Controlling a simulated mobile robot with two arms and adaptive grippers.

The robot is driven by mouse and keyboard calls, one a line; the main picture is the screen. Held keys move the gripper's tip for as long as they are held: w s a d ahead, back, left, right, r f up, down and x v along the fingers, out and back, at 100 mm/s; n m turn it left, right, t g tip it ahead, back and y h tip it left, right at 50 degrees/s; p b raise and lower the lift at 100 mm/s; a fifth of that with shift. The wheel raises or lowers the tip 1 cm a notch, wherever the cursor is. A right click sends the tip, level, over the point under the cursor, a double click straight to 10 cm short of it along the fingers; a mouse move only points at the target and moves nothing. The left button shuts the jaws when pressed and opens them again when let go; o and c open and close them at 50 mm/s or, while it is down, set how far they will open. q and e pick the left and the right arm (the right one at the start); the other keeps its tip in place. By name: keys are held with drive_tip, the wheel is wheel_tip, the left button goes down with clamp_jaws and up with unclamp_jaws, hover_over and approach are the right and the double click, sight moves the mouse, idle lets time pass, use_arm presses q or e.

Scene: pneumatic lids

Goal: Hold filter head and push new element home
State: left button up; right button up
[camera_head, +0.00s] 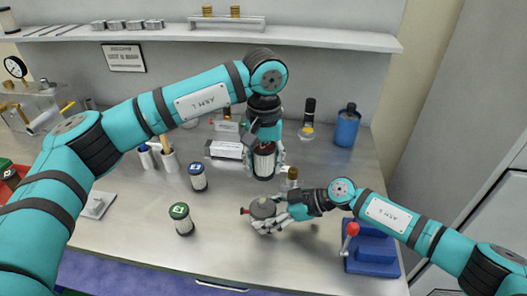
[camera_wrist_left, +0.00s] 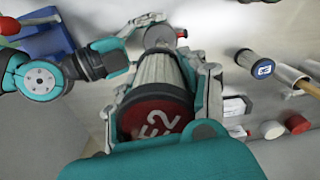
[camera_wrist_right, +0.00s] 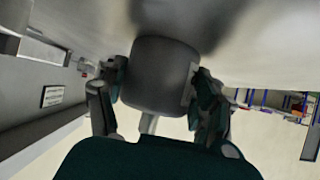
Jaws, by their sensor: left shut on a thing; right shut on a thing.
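My left gripper (camera_head: 264,166) is shut on a filter element (camera_head: 264,163) with a pale pleated body and a dark red cap. In the left wrist view the cap (camera_wrist_left: 155,118) faces the camera and bears white lettering, between both fingers. My right gripper (camera_head: 268,221) is shut on the grey round filter head (camera_head: 263,208), low over the bench front. The head fills the middle of the right wrist view (camera_wrist_right: 165,75), a finger on each side. In the head view the element is behind the filter head, apart from it. The head's opening is hidden.
A blue-capped element (camera_head: 198,178) and a green-capped element (camera_head: 183,220) stand to the left on the bench. A blue block with a red-knobbed lever (camera_head: 371,250) is at the right front. A small brown-topped bottle (camera_head: 292,177) is close to my grippers. A blue canister (camera_head: 347,127) stands behind.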

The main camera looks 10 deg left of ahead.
sight(263, 199)
use_arm(q)
drive_tip(key=shift+a+f+n, duration=0.1)
drive_tip(key=shift+f+n, duration=0.3)
drive_tip(key=shift+f, duration=0.95)
use_arm(e)
drive_tip(key=shift+s+d+f, duration=0.1)
drive_tip(key=shift+s+f, duration=0.1)
drive_tip(key=shift+f, duration=0.2)
use_arm(q)
drive_tip(key=shift+f, duration=0.15)
drive_tip(key=shift+f, duration=2.75)
drive_tip(key=shift+s+a+f, duration=0.1)
drive_tip(key=shift+f, duration=1)
use_arm(e)
drive_tip(key=shift+r, duration=0.15)
use_arm(q)
drive_tip(key=shift+f, duration=0.9)
drive_tip(key=o, duration=1.2)
use_arm(e)
drive_tip(key=shift+w, duration=0.1)
use_arm(q)
drive_tip(key=shift+o, duration=0.2)
